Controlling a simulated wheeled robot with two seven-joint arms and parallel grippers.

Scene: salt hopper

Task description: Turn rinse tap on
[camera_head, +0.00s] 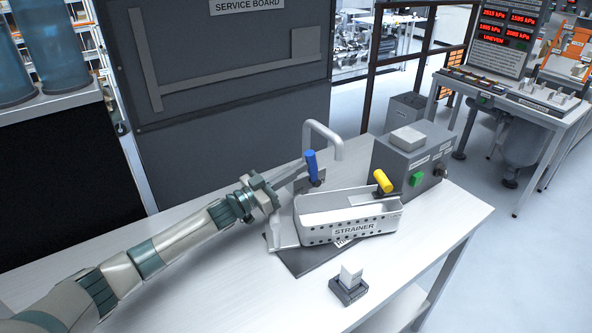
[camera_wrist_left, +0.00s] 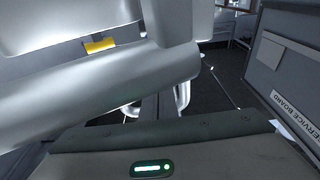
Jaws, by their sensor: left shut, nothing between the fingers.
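A tap with a blue lever (camera_head: 311,163) and a pale curved spout (camera_head: 325,128) stands at the back of the white bench, behind the strainer. My left gripper (camera_head: 301,165) reaches in from the left and is shut and empty, its tips close beside the blue lever. I cannot tell whether they touch it. A second lever, yellow (camera_head: 383,181), sits by the grey box to the right. In the left wrist view large grey shapes fill the upper left, with a yellow piece (camera_wrist_left: 100,45) among them; the blue lever does not show there. My right gripper is out of view.
A metal strainer (camera_head: 353,229) sits right of my left wrist. A grey box (camera_head: 411,155) with a green button (camera_head: 416,179) stands behind it. A small block on a dark base (camera_head: 348,290) is near the front edge. The service board (camera_head: 235,65) rises behind.

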